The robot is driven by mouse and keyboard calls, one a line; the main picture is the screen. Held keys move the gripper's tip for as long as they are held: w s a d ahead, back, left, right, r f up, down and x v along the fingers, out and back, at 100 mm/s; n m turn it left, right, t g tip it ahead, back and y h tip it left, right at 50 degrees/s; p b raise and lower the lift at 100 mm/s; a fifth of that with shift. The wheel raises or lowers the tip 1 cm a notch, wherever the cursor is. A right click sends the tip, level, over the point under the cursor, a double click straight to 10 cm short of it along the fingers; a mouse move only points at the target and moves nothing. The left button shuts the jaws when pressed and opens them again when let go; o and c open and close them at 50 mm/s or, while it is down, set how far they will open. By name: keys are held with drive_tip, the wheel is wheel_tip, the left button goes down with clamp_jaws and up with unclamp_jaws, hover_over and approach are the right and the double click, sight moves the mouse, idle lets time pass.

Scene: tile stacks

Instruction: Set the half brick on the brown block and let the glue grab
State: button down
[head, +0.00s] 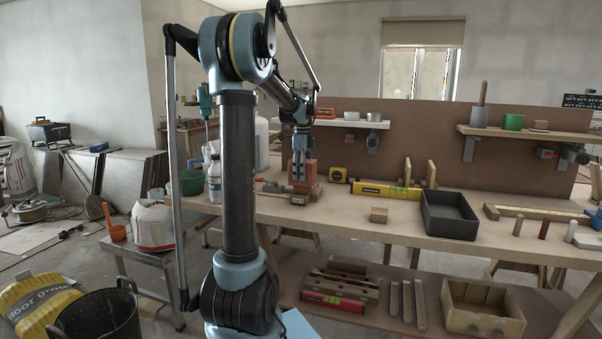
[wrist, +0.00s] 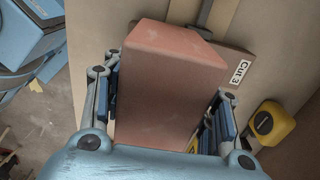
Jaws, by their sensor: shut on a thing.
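The half brick (wrist: 170,85) is a reddish block filling the middle of the wrist view. My gripper (wrist: 170,120) is shut on it, with a finger at each side. In the head view my gripper (head: 300,178) points down over the workbench, and the half brick (head: 311,171) shows behind and beside the fingers. The brown block (wrist: 229,62), with a white "Cut 3" label, lies beneath the brick and shows past its right side. Most of its top is hidden by the brick. I cannot tell whether the brick touches it.
A yellow tape measure (wrist: 270,123) lies right of the gripper. A white bottle (head: 214,180) stands left. The bench front before the gripper is mostly clear.

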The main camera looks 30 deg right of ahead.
drive_tip(key=c, duration=0.6)
unclamp_jaws()
drive_tip(key=shift+c, duration=0.2)
wheel_tip(320, 180, up, 12)
drive_tip(key=shift+r, duration=0.1)
drive_tip(key=s+a+f+n, duration=0.3)
drive_tip(key=a+n, duration=0.2)
drive_tip(key=a, duration=0.4)
drive_tip(key=s+a+f+n+t, duration=0.1)
drive_tip(key=s+a+f+n, duration=0.2)
drive_tip(key=a, duration=0.6)
drive_tip(key=s+a+f+n, duration=0.2)
drive_tip(key=a+f+n, duration=0.1)
drive_tip(key=a+n, duration=0.4)
drive_tip(key=s+a+f+n+t, duration=0.1)
drive_tip(key=s+a+f+n, duration=1.2)
drive_tip(key=f, duration=0.6)
drive_tip(key=shift+s+a+f, duration=0.25)
drive_tip(key=shift+s+a, duration=0.9)
drive_tip(key=shift+a, duration=0.05)
